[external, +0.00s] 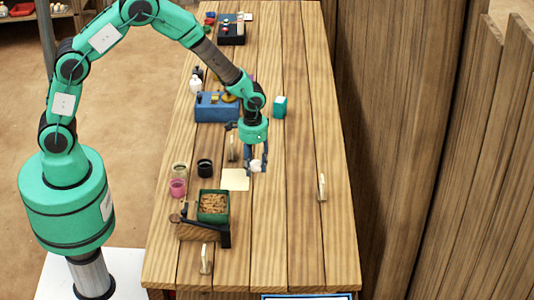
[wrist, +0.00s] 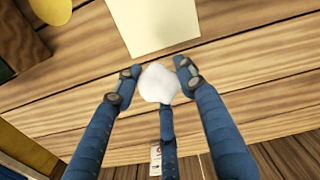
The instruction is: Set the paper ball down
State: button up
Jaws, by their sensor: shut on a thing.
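The paper ball (external: 257,166) is white and crumpled and sits between the fingertips of my gripper (external: 256,162) over the middle of the wooden table. In the wrist view the paper ball (wrist: 158,83) is held among the dark blue fingers of my gripper (wrist: 157,75), one on each side and one below it. The gripper is shut on the ball. I cannot tell exactly how high the ball is above the planks.
A pale flat sheet (external: 235,180) lies beside the gripper, to its left. Pink (external: 178,188) and black (external: 205,168) cups, a green box of brown pieces (external: 213,204), a blue box (external: 216,107) and a teal block (external: 280,107) stand nearby. The table's right side is mostly clear.

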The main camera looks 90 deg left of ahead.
jog(key=b, duration=0.1)
send_over(281, 179)
jog(key=shift+s+f, duration=0.3)
jog(key=shift+f, duration=0.2)
jog(key=shift+w+r, duration=0.1)
jog(key=shift+w, duration=0.25)
jog(key=shift+f+b, duration=0.7)
jog(key=shift+f, duration=1.1)
jog(key=shift+f, duration=0.15)
jog(key=o, duration=0.8)
jog(key=shift+c, duration=0.2)
notch_tip(281, 179, up, 12)
jog(key=p, duration=0.2)
jog(key=shift+s+a+p, duration=0.15)
jog(key=shift+p, duration=0.15)
